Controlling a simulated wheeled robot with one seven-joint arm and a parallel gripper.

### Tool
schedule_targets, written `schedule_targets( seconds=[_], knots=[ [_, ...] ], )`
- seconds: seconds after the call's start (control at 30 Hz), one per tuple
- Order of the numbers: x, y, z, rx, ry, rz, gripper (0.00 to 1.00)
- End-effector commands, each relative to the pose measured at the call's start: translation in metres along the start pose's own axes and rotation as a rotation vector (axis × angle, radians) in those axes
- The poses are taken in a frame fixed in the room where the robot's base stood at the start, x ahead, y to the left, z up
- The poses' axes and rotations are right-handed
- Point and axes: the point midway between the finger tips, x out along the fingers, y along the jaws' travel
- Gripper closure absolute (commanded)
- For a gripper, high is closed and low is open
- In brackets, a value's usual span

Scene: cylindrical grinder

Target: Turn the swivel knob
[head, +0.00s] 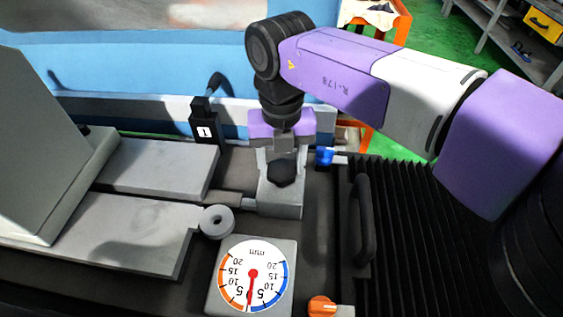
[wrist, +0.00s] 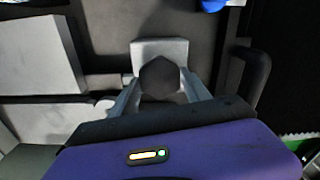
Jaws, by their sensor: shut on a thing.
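The swivel knob (head: 286,174) appears to be the dark faceted knob on a light grey block (head: 281,207). In the wrist view, the knob (wrist: 159,75) shows as a dark hexagon between my two fingers. My gripper (head: 284,160) points down over the block, below the purple wrist. In the wrist view my gripper (wrist: 160,84) has one finger on each side of the knob and is shut on it. The exact contact faces are hard to see.
A round dial gauge (head: 252,276) and an orange knob (head: 322,306) lie in front. A blue knob (head: 325,156) is close right of my gripper. A black handle (head: 363,219) and ribbed bellows (head: 420,230) are further right. Grey plates (head: 150,168) lie left.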

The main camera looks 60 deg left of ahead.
Motion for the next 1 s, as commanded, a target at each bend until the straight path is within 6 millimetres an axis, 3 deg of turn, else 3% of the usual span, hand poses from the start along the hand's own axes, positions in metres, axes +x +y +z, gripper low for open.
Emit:
schedule_targets(
  seconds=[0.13,0.17,0.27,0.67,1.0],
  knots=[
    [-0.001,-0.001,0.0,0.0,-0.001,-0.002,0.85],
    [-0.001,-0.001,0.0,0.0,-0.001,-0.002,0.41],
    [-0.001,-0.001,0.0,0.0,-0.001,-0.001,0.23],
    [-0.006,-0.001,0.001,-0.001,-0.001,-0.001,0.23],
    [-0.058,-0.001,0.001,0.0,-0.003,-0.001,0.23]
  ],
)
